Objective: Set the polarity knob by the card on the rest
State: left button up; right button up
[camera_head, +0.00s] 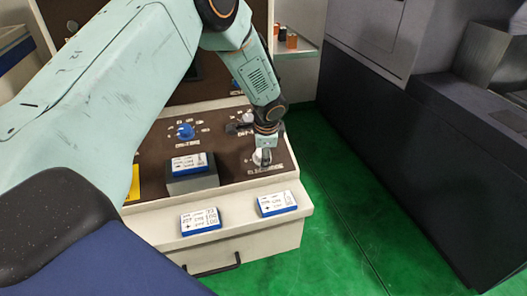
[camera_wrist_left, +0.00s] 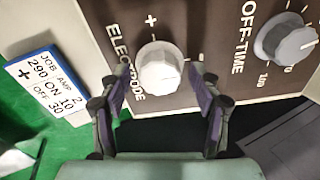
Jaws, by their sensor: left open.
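The white polarity knob (camera_wrist_left: 160,68), labelled ELECTRODE, is on the brown panel, with a plus printed above it in the left wrist view. Its pointer direction is not clear. In the head view the knob (camera_head: 262,157) is partly hidden by my left gripper (camera_head: 264,150). My left gripper is open, with one fingertip on either side of the knob; contact cannot be told. A blue-edged white card (camera_head: 187,162) lies on a grey block-shaped rest (camera_head: 193,182); its print is too small to read surely. My right gripper is not in view.
Two more cards lie on the front ledge, one left (camera_head: 200,221) and one right (camera_head: 277,204). A card with a plus (camera_wrist_left: 44,88) shows in the wrist view. The grey OFF-TIME knob (camera_wrist_left: 286,38) and a blue knob (camera_head: 185,131) are nearby. Green floor is clear at right.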

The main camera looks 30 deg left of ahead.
pick_arm(q)
jog(key=v, duration=1.2)
jog(key=shift+w, duration=0.1)
jog(key=shift+f, duration=0.1)
